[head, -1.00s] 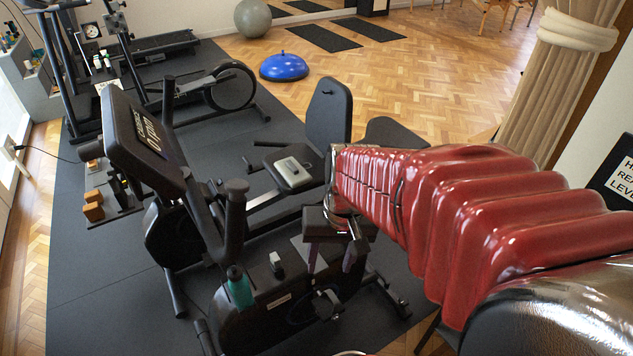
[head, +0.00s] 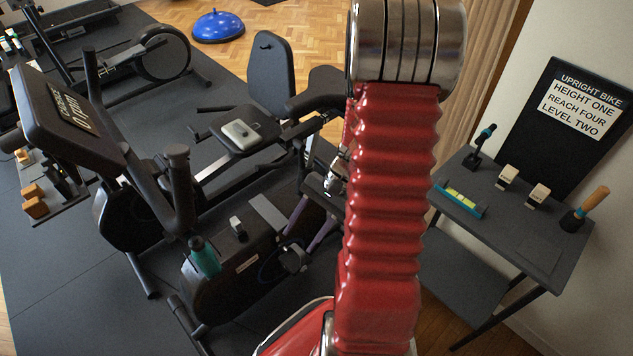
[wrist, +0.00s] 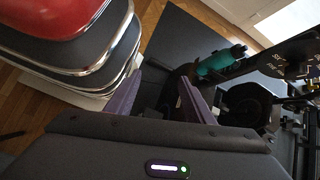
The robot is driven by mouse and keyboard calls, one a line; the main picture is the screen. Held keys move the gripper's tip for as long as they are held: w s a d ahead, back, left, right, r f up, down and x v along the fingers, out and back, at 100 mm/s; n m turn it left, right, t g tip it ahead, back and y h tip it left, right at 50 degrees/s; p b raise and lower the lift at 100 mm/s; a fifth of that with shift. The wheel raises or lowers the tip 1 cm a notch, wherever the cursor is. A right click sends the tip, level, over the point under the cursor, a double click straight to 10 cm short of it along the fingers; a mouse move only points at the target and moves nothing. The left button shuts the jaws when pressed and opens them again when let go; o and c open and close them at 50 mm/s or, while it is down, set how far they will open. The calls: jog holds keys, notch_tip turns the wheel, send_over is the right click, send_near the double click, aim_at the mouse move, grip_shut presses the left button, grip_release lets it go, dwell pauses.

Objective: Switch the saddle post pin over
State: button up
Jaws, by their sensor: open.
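The upright bike (head: 235,275) stands in front of me, a black body with a teal bottle (head: 204,255) and a console (head: 75,110). A dark saddle (head: 322,90) shows behind it, partly covered by my red arm; I cannot tell for certain which machine it belongs to. I cannot make out the saddle post pin in either view. My gripper (head: 299,243) hangs over the bike's body with its purple fingers pointing down. In the wrist view my gripper (wrist: 157,82) has its fingers wide apart with nothing between them. The teal bottle (wrist: 218,62) lies beyond them.
A dark side table (head: 520,225) at right holds a black tool, two cream blocks, a teal spirit level (head: 460,200) and a wooden-handled tool. A sign (head: 585,105) behind reads upright bike, height one, reach four, level two. Another seat back (head: 272,75) stands beyond the bike.

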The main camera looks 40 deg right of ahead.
jog(key=w+d+f+m+t, duration=0.3)
jog(key=d+f+m+t, duration=0.25)
jog(key=f+m, duration=0.25)
jog(key=w+d+f+m+t, duration=0.3)
jog(key=d+f+m+t, duration=0.2)
jog(key=f+m+t, duration=0.3)
jog(key=w+d+f+m+t+h, duration=0.1)
jog(key=d+m+t+h, duration=0.1)
jog(key=d, duration=0.5)
jog(key=w+d+f+m+t+h, duration=0.1)
jog(key=d+m+t+h, duration=0.1)
jog(key=d+h, duration=0.3)
jog(key=shift+d+f+m+h, duration=0.35)
jog(key=shift+d+m+h, duration=0.05)
jog(key=shift+d+m, duration=0.5)
jog(key=shift+w, duration=0.15)
jog(key=w, duration=1.3)
jog(key=shift+w+a, duration=0.25)
jog(key=shift+w, duration=0.1)
